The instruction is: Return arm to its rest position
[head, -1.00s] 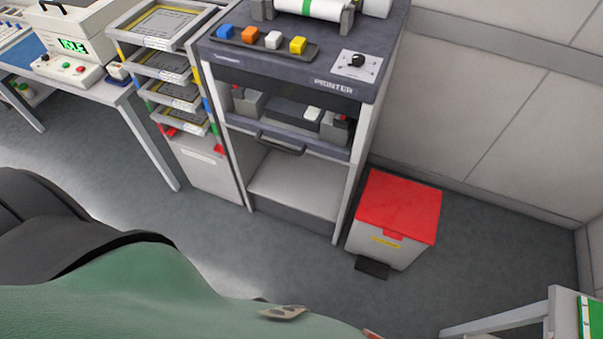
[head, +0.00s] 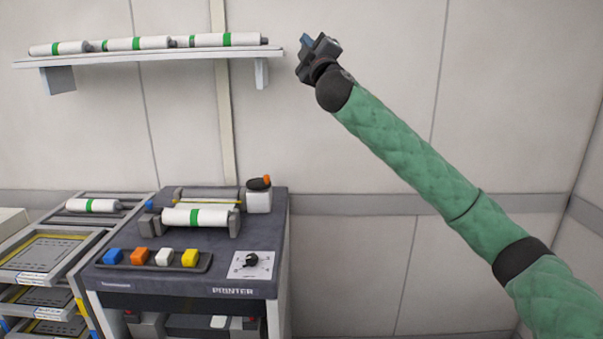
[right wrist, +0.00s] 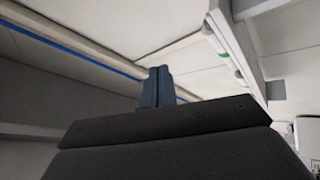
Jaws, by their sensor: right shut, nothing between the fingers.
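My right arm (head: 420,165), in a green quilted sleeve, reaches up from the lower right of the head view. My right gripper (head: 306,41) is at its end, raised in front of the wall, just right of the wall shelf's end. In the right wrist view the two blue fingers (right wrist: 158,87) are together with nothing between them. The gripper is apart from the shelf and from everything on it. My left gripper is in neither current view.
A wall shelf (head: 150,56) holds several white rolls with green bands. Below it stands the printer (head: 265,270) with a roll, coloured buttons and a knob. Stacked trays (head: 40,255) stand left of it. The wall area right of the printer is free of objects.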

